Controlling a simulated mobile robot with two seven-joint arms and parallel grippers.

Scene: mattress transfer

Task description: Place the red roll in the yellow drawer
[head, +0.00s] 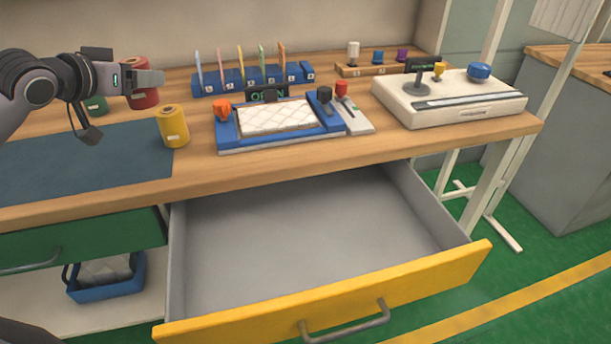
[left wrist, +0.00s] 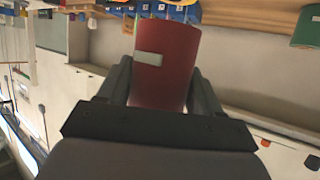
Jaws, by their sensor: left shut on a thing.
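The red roll (head: 143,98) is at the back left of the workbench in the head view, partly hidden behind my left gripper (head: 150,78). In the left wrist view the red roll (left wrist: 165,62) stands between the two dark fingers, with a pale label on its side. My left gripper is shut on it. I cannot tell whether the roll touches the bench. The yellow drawer (head: 330,300) is pulled open below the bench, and its grey inside is empty. My right gripper is not in view.
A yellow roll (head: 172,128) stands in front of the red one, and a green roll (head: 96,105) stands to its left. A blue tray with a white pad (head: 278,117), a blue rack (head: 250,80) and a white machine (head: 447,97) occupy the bench. A blue mat (head: 85,160) lies clear.

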